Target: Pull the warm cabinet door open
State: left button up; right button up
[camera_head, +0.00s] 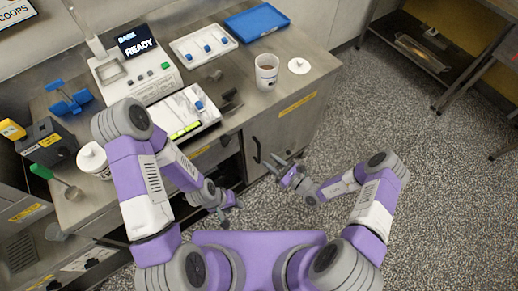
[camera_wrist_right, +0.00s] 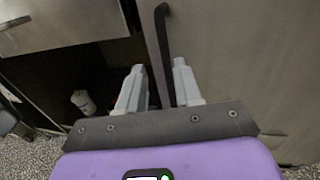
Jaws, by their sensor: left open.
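The warm cabinet door (camera_head: 290,125) is a grey panel under the counter's right end, with a yellow label near its top; it appears shut. Its dark vertical bar handle (camera_head: 256,150) is on the door's left side. In the right wrist view the handle (camera_wrist_right: 163,45) runs down between the two fingers of my right gripper (camera_wrist_right: 160,85). The fingers are apart with gaps on both sides of the bar. In the head view my right gripper (camera_head: 280,168) is at the handle's lower end. My left gripper (camera_head: 228,203) is open and empty, lower and to the left.
Left of the door is a dark open compartment holding a white bottle (camera_wrist_right: 83,102). The counter (camera_head: 250,110) carries a machine reading READY (camera_head: 140,75), trays, a cup (camera_head: 266,72) and a white lid (camera_head: 299,65). Speckled floor (camera_head: 400,140) is clear to the right.

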aim_at(259, 150)
jog(key=x, duration=0.5)
jog(key=b+x, duration=0.1)
jog(key=x, duration=0.1)
jog(key=shift+w, duration=0.5)
jog(key=shift+c, duration=0.2)
grip_shut()
